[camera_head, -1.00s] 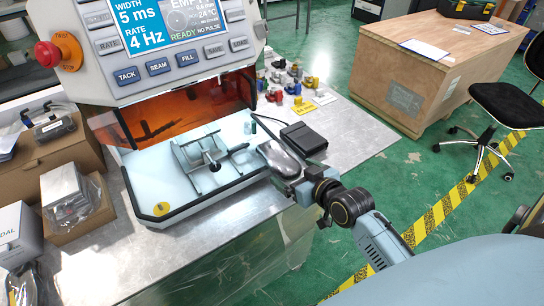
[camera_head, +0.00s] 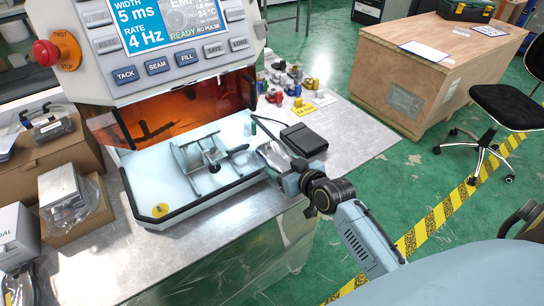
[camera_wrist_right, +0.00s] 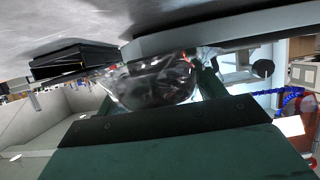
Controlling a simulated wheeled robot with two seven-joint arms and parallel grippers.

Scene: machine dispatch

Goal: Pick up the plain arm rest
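A shiny clear-wrapped dark piece (camera_head: 271,154) sits at the tip of my right gripper (camera_head: 287,172), over the front right corner of the machine's pale tray. In the right wrist view the wrapped piece (camera_wrist_right: 150,82) lies between my green fingers (camera_wrist_right: 160,95), which touch its sides. The wrapping hides its exact shape, so I cannot tell for sure that it is the plain arm rest. My left gripper is out of view.
The machine's pale tray (camera_head: 170,182) holds a metal fixture (camera_head: 208,158). A black box-like pedal (camera_head: 304,139) lies just right of the gripper. Small coloured parts (camera_head: 290,85) stand behind. Cardboard boxes (camera_head: 52,150) are at left. The front metal tabletop (camera_head: 130,255) is clear.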

